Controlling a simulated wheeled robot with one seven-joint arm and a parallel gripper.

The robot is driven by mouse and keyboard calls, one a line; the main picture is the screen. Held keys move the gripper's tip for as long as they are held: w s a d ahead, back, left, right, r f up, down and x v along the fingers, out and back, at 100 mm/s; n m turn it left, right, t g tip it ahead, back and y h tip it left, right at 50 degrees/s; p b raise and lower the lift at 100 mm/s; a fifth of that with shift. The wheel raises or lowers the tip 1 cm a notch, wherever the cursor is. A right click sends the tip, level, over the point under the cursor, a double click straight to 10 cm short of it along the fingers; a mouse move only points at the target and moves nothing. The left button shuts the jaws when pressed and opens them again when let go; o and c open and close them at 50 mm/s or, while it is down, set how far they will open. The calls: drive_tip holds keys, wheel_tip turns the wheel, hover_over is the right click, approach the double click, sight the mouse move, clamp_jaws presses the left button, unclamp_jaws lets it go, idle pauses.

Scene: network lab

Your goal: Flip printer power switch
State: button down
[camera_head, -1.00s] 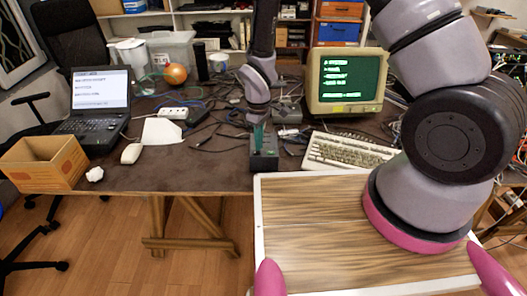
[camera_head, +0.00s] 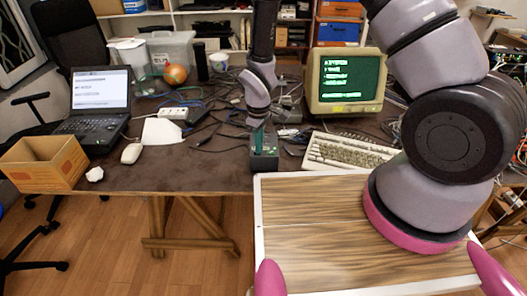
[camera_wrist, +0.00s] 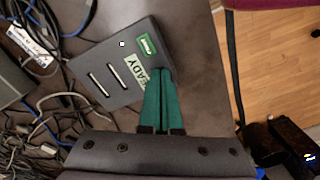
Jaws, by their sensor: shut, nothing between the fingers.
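The printer is a small dark grey box (camera_wrist: 110,88) with two pale slots, a "READY" label (camera_wrist: 134,69) and a green-framed switch (camera_wrist: 148,45) near one corner. In the head view the dark box (camera_head: 265,161) sits at the table's front edge, partly hidden by my gripper. My gripper (camera_wrist: 161,72) has green fingers, shut together and empty. In the wrist view its tips overlap the box's edge beside the label, a short way from the switch. I cannot tell whether they touch the box. The switch is not readable in the head view.
A keyboard (camera_head: 345,151) and a green-text monitor (camera_head: 346,82) stand to the right of the box. Tangled cables (camera_wrist: 50,120) lie around it. A power strip (camera_head: 173,113), mouse (camera_head: 131,153), laptop (camera_head: 93,107) and open cardboard box (camera_head: 45,163) are to the left.

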wheel_tip(320, 180, up, 7)
idle(0.8)
